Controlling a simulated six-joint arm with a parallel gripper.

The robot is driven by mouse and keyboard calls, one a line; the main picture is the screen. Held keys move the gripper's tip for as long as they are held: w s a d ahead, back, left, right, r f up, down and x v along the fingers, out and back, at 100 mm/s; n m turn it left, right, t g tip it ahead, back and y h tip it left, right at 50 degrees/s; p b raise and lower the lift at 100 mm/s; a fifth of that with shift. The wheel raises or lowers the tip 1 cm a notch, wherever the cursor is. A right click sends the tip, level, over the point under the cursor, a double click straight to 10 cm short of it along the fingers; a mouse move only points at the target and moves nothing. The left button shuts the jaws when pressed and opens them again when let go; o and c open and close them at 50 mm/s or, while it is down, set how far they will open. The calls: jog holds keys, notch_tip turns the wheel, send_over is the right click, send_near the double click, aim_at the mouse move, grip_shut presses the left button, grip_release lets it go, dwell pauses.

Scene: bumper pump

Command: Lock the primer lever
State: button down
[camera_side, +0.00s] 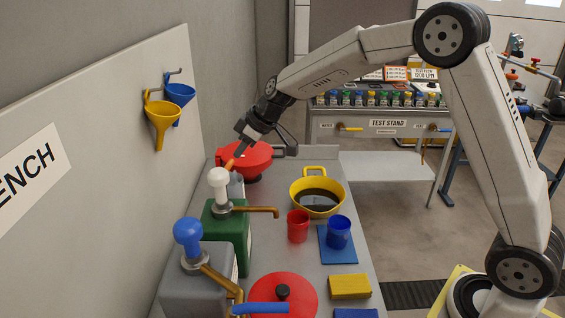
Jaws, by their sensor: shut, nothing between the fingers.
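My gripper (241,148) is shut and points down and left, over the red round lidded pot at the back of the bench. A small orange piece (230,163) shows at its tip; I cannot tell whether it is a fingertip or a part behind it. No lever is marked as the primer lever. Two pump bottles stand in front of the gripper: a green one (226,237) with a white knob (218,178), and a grey one (192,283) with a blue knob (187,232). A blue-handled lever (260,308) shows at the bottom edge.
A yellow pan of dark liquid (317,211), a red cup (298,227), a blue cup (339,232), a red lid (282,299) and a yellow block (350,286) crowd the bench. Two funnels (162,124) hang on the left wall. A test stand is behind.

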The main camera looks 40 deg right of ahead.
jog(key=shift+x, duration=1.4)
